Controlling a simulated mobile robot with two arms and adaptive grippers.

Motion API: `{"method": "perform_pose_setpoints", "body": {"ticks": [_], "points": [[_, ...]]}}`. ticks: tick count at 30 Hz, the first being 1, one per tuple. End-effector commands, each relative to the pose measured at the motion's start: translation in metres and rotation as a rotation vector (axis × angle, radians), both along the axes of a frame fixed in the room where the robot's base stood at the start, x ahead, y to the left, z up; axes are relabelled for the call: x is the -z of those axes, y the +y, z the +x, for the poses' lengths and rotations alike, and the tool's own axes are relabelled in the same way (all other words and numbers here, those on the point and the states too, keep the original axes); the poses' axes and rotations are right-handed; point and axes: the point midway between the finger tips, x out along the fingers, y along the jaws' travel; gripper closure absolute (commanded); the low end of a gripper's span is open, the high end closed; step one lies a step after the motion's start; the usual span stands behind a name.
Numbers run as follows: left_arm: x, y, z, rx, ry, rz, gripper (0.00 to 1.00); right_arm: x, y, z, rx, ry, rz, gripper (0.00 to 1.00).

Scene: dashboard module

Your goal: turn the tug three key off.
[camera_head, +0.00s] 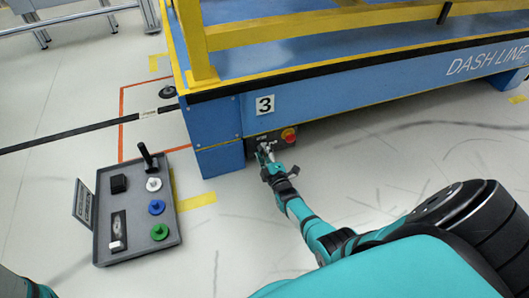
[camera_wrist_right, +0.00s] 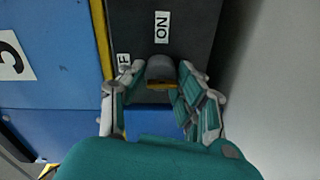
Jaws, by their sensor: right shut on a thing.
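The tug three key switch sits on a dark panel (camera_head: 277,138) at the lower corner of the blue cart, below the "3" label (camera_head: 264,105). In the right wrist view the key (camera_wrist_right: 160,68) is a grey knob with a yellow edge, between my fingertips. An "ON" label (camera_wrist_right: 162,27) lies beyond it and a partly hidden label ending in "F" (camera_wrist_right: 124,62) lies to its left. My right gripper (camera_head: 265,154) reaches the panel and is shut on the key; its fingertips also show in the right wrist view (camera_wrist_right: 161,78). My left gripper is out of view.
A red button (camera_head: 288,135) on yellow sits close to the right of my gripper. A grey tray (camera_head: 103,225) with a black lever and coloured knobs stands on the floor to the left. Open floor lies right of my arm.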

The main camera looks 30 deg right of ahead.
Motion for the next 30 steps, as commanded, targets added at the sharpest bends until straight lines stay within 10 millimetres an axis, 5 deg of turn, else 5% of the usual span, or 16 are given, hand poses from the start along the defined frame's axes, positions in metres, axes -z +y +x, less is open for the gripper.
{"method": "perform_pose_setpoints", "body": {"ticks": [3, 4, 9, 23, 30], "points": [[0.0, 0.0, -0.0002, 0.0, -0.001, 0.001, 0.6, 0.0002, 0.0008, 0.0004, -0.003, 0.002, -0.002, 0.99], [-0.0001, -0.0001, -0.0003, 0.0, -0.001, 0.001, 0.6, 0.0003, 0.0008, 0.0004, -0.003, 0.002, -0.002, 0.65], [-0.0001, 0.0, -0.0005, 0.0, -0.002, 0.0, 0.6, 0.0002, 0.0005, 0.0003, -0.001, 0.001, -0.001, 0.44], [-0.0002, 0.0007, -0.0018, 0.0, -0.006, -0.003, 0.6, 0.0001, -0.0001, 0.0, -0.001, -0.004, 0.018, 0.44], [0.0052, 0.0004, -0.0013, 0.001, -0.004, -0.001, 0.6, 0.0011, -0.0011, -0.0003, -0.003, -0.066, 0.275, 0.44]]}}
